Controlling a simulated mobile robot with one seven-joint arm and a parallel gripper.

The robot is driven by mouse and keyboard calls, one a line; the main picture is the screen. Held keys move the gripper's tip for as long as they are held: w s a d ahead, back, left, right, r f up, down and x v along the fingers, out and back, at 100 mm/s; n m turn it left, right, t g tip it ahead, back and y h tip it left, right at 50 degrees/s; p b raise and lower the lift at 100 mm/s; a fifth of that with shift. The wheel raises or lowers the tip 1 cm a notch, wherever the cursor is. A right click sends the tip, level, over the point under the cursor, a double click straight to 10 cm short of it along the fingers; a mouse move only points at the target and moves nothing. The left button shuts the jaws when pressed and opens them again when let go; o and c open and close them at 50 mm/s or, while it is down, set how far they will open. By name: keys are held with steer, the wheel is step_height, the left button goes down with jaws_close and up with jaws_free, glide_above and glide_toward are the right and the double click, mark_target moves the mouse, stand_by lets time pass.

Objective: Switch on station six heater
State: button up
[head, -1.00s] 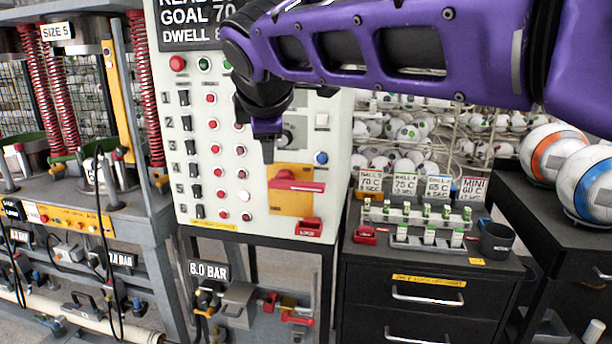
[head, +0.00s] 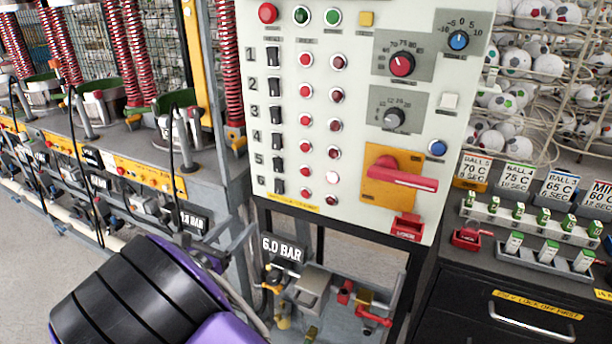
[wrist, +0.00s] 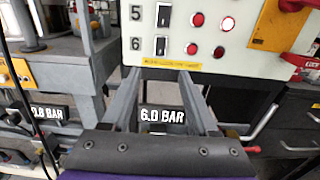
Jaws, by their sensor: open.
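The station six switch (head: 279,186) is a small black rocker on the bottom row of the white control panel (head: 350,20). It also shows in the wrist view (wrist: 160,46), beside its label 6. Its position is too small to tell. My gripper (wrist: 168,78) is open and empty. Its fingertips appear just below the panel's yellow bottom strip, under the row 6 switch, apparently apart from it.
The row 5 switch (wrist: 163,15) is directly above; its right lamp (head: 333,178) glows bright. A red-handled isolator (head: 400,178) with a red lock tag (head: 407,227) is at the right. A 6.0 BAR sign (head: 283,248) hangs below. Presses stand left, a black cabinet (head: 470,290) right.

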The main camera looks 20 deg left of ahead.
mark_target(278, 187)
steer(key=w, duration=0.5)
steer(key=w+d, duration=0.1)
steer(key=w, duration=1)
steer(key=shift+d, duration=0.25)
steer(key=shift+f, duration=0.1)
jaws_close()
